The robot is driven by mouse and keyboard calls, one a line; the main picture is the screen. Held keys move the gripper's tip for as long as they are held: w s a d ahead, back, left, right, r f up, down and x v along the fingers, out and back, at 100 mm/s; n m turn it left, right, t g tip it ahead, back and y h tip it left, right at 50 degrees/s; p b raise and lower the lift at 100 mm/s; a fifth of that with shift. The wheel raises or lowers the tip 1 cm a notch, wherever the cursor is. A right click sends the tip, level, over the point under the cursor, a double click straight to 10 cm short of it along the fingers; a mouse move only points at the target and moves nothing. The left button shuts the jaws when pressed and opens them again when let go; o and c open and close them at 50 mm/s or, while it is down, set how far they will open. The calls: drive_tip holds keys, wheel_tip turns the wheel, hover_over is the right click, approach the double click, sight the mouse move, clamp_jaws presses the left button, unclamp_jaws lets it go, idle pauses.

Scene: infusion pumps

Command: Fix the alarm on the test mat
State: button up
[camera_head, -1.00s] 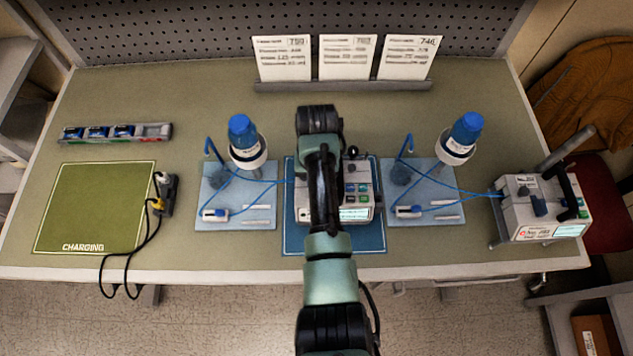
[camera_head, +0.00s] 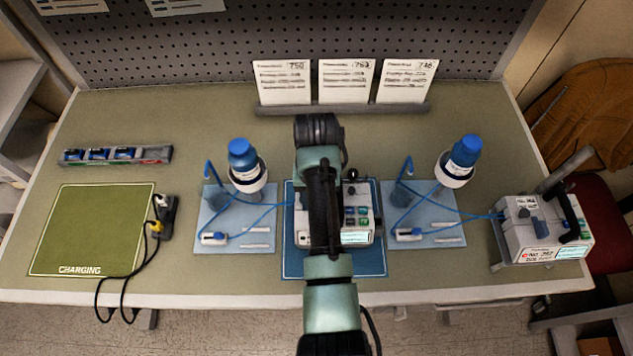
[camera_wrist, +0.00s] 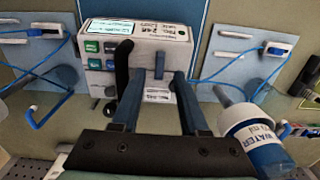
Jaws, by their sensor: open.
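A pale grey infusion pump (camera_head: 359,232) stands on the dark blue test mat (camera_head: 370,264), mostly behind my arm in the head view. In the wrist view the pump (camera_wrist: 177,31) shows a lit screen (camera_wrist: 104,28), coloured buttons (camera_wrist: 92,46), a black handle (camera_wrist: 123,66) and a small blue-grey part (camera_wrist: 159,65). The screen text is too small to read. My gripper (camera_wrist: 158,80) is open over the pump, with its fingers apart around the blue-grey part. I cannot tell whether they touch anything. My arm hides the gripper in the head view.
Light blue pads with blue-capped bottles (camera_head: 243,157) (camera_head: 464,154) and blue tubing flank the mat. Another pump (camera_head: 543,228) sits on a bracket at the right edge. A green charging mat (camera_head: 92,228), a battery rack (camera_head: 116,155) and a socket with cables (camera_head: 166,216) lie left. Cards (camera_head: 346,81) stand behind.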

wheel_tip(320, 180, up, 10)
drive_tip(key=p, duration=0.1)
drive_tip(key=shift+f, duration=0.25)
idle(0.4)
drive_tip(key=w+a+r+t+b, duration=0.1)
drive_tip(key=w+r+t+b, duration=0.1)
drive_tip(key=w+r+t, duration=0.55)
drive_tip(key=w+a+r+t+b, duration=0.15)
drive_tip(key=r+t, duration=0.25)
drive_tip(key=r, duration=0.6)
drive_tip(key=w+r+t, duration=0.2)
drive_tip(key=r+t, duration=0.2)
drive_tip(key=r, duration=0.6)
drive_tip(key=s+d+r+t+b, duration=0.1)
drive_tip(key=s+r+t, duration=0.5)
drive_tip(key=s+r, duration=0.3)
drive_tip(key=s+r+t+b, duration=0.1)
drive_tip(key=s+r+t, duration=0.5)
drive_tip(key=r, duration=0.9)
drive_tip(key=s, duration=0.3)
drive_tip(key=shift+s+d+r, duration=0.35)
drive_tip(key=shift+d+r, duration=0.05)
